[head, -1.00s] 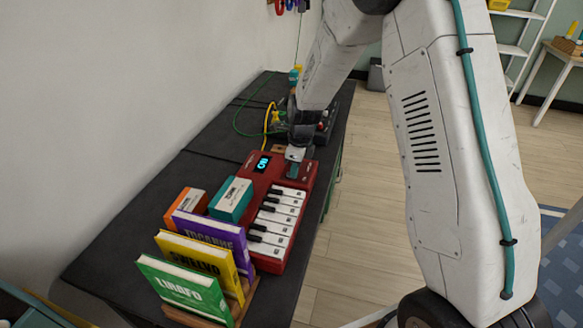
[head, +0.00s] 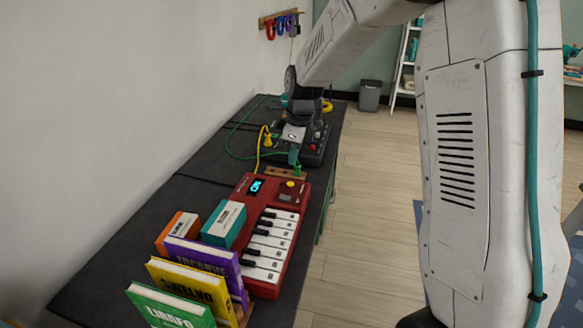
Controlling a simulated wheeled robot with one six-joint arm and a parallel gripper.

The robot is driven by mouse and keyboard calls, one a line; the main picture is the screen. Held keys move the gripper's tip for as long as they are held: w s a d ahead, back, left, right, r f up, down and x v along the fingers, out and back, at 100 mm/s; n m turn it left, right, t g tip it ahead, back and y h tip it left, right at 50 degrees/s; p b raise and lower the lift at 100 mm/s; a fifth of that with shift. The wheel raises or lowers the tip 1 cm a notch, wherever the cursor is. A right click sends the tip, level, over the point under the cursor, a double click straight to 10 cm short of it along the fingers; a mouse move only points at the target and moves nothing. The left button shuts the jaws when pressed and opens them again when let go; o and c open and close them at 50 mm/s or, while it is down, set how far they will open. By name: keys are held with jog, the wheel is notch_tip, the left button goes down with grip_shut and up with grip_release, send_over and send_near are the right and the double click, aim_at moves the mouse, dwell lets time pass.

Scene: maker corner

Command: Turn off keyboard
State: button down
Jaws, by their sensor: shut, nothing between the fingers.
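The red keyboard (head: 247,206) lies on the dark bench, its white and black keys facing right. My gripper (head: 294,158) is shut and empty, pointing down beyond the keyboard's far edge, apart from the yellow button.
A wooden block with green pegs (head: 289,173) lies just beyond the keyboard. A dark device (head: 316,146) and yellow and green cables stand behind. Upright books (head: 188,287) and two small boxes (head: 224,223) crowd the near left. Floor is clear at right.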

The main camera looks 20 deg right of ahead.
aim_at(282, 196)
jog(key=shift+r, duration=0.3)
jog(key=f, duration=0.4)
jog(key=w+a+f, duration=0.1)
jog(key=f, duration=0.4)
jog(key=w+a+f, duration=0.1)
jog(key=f, duration=0.3)
jog(key=shift+a+f, duration=0.2)
jog(key=shift+f, duration=0.15)
